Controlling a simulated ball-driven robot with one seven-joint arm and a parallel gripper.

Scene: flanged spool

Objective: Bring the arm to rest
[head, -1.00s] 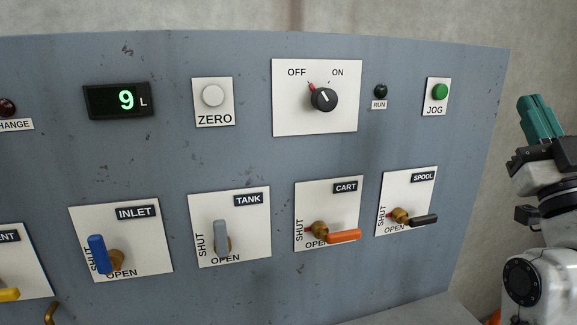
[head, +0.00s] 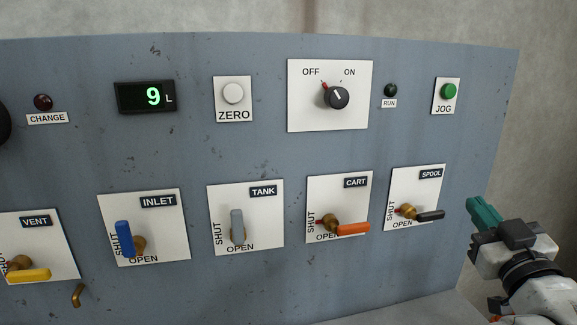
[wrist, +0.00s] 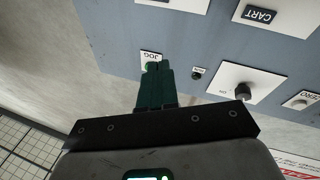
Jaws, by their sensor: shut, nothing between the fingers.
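My gripper (head: 474,212) is at the right of the head view, to the right of the panel's lower right part and apart from the valve handles. Its teal fingers are shut and empty. In the wrist view the shut fingers (wrist: 153,70) point towards the panel, with the JOG plate (wrist: 150,57) beyond their tips. The fingers partly cover the green JOG button there. In the head view the green JOG button (head: 449,91) shows clear, well above the gripper.
The grey panel (head: 270,150) carries the OFF/ON knob (head: 338,97), turned towards OFF, and a display (head: 146,97) reading 9 L. The orange CART handle (head: 353,229) and black SPOOL handle (head: 431,215) stick out nearest my gripper. Bare wall (head: 545,130) lies right of the panel.

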